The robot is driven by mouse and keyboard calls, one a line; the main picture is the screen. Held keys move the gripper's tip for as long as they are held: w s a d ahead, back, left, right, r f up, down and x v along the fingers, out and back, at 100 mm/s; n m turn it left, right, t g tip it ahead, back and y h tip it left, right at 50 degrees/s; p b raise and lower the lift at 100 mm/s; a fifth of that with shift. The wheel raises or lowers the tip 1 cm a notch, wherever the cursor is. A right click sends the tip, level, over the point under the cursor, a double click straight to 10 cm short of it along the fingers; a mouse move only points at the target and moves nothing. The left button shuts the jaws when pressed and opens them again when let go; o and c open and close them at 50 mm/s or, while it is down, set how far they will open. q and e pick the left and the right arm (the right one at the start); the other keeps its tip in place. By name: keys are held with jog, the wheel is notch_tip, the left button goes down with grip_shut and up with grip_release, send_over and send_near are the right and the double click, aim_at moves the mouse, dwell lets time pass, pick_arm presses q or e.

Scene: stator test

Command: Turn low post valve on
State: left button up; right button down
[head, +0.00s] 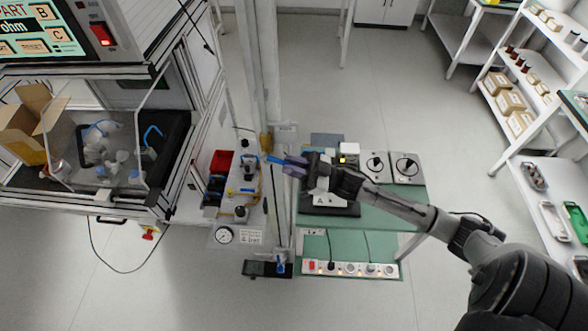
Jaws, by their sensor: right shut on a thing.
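My right gripper (284,163) reaches in from the right, over the green-topped bench, to the upright post (270,70). Its jaws are shut on a blue valve lever (273,159) beside the post, near a brass-coloured fitting (265,142). The jaws hide part of the lever, and its exact angle is hard to tell. Another small blue-handled part (281,264) sits low at the post's foot, apart from the gripper. I cannot tell from labels which one is the low post valve. My left gripper is out of view.
A panel with fittings (240,187), a gauge (224,235) and a red bin (221,162) stand left of the post. Dial boxes (406,167) sit on the green bench (400,212), with a power strip (350,269) below. Floor at the front is clear.

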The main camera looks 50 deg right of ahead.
jog(key=shift+w+a+f+t+y+b, duration=0.15)
jog(key=shift+f+t+y+b, duration=0.2)
jog(key=shift+b, duration=0.25)
jog(key=shift+w+a+f+t+y+b, duration=0.1)
jog(key=shift+f+t+y+b, duration=0.2)
jog(key=shift+b, duration=0.25)
jog(key=shift+t, duration=0.25)
jog(key=c, duration=1.1)
grip_release()
jog(key=shift+c, duration=0.2)
